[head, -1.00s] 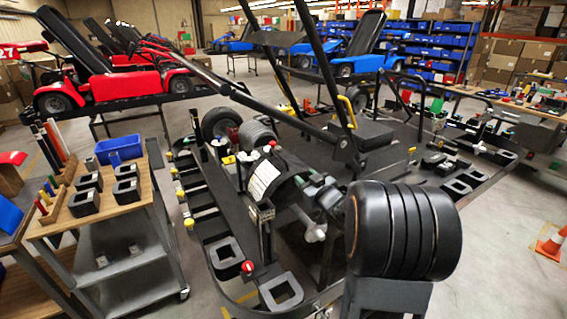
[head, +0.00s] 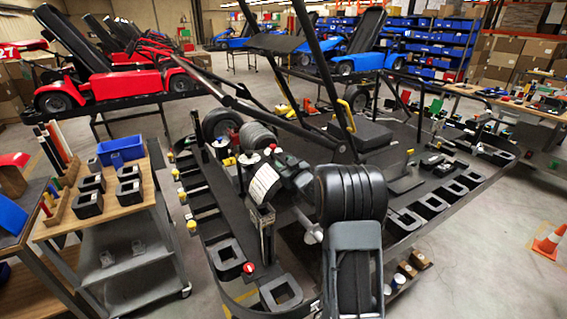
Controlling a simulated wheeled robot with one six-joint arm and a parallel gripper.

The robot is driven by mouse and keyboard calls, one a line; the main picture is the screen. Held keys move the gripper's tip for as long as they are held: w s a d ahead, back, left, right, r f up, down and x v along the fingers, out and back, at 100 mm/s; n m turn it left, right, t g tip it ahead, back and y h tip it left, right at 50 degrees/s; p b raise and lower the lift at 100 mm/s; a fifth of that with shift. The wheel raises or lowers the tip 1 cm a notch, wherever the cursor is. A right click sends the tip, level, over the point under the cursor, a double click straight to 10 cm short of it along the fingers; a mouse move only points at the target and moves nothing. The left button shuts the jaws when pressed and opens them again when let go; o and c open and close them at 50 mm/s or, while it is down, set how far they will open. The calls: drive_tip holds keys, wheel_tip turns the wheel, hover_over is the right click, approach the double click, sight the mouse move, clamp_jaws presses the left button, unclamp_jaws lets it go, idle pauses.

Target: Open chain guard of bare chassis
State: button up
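The bare chassis (head: 362,134) stands on the dark central stand, with black tubes rising over it. A dark curved cover with a white label (head: 264,183), which looks like the chain guard, sits at its near left side. I cannot tell if it is open or closed. My arm comes in from the bottom, and its black ribbed part hides some of the chassis behind. My gripper (head: 289,172) is at the arm's far end, just right of the labelled cover. Its fingers are not clear, and I cannot tell if they touch the cover.
A wooden-topped cart (head: 142,207) with a blue bin (head: 121,151) and black blocks stands at the left. Black holders line the stand's edges. Red karts (head: 110,83) and blue karts (head: 352,60) stand behind. An orange cone (head: 550,240) is at the right, with clear floor nearby.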

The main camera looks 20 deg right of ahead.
drive_tip(key=shift+w, duration=0.2)
drive_tip(key=shift+c, duration=0.4)
clamp_jaws()
drive_tip(key=shift+a+r, duration=0.1)
